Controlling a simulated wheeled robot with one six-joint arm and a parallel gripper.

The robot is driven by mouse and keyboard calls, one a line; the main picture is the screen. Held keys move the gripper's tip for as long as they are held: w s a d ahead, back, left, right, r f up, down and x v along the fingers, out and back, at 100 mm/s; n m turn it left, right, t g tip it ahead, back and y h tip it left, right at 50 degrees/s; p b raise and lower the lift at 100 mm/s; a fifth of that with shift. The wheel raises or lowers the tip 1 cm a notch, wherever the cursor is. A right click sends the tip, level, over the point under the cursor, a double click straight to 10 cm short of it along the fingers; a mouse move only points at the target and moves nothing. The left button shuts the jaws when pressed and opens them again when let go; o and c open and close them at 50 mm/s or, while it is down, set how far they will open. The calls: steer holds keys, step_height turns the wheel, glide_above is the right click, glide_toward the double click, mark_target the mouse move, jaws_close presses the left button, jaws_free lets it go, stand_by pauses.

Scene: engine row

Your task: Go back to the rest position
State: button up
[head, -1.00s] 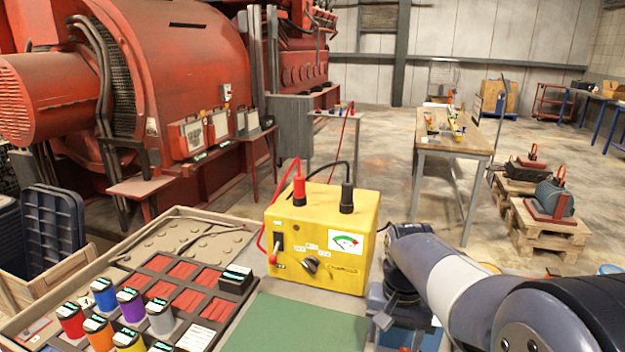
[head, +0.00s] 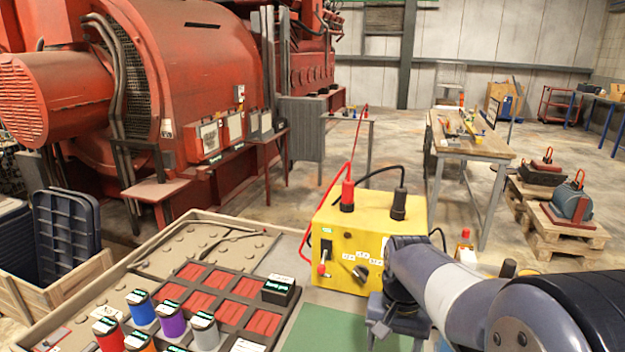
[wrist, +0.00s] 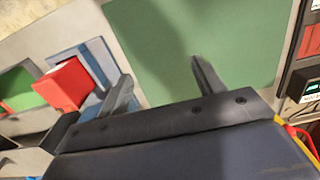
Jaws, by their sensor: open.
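My gripper (wrist: 160,78) is open and empty in the wrist view, its two dark fingers apart above a green mat (wrist: 160,40). In the head view my gripper (head: 383,322) is low at the right of the green mat (head: 325,332), partly hidden by my own wrist. My arm reaches in from the lower right. A yellow test box (head: 345,222) with a red and a black terminal stands close behind my gripper. My wrist covers part of its front.
A tray (head: 160,250) at the left holds a dark rack (head: 232,312) and several coloured cylinders (head: 172,322). A red block (wrist: 62,88) lies left of my fingers in the wrist view. Open floor lies behind, with a workbench (head: 470,148) and pallets (head: 562,230) at the right.

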steer(key=f, duration=0.7)
steer(key=shift+s+d+f, duration=0.15)
steer(key=shift+d+f, duration=0.1)
steer(key=shift+f, duration=0.1)
steer(key=shift+r, duration=0.95)
steer(key=shift+d, duration=0.1)
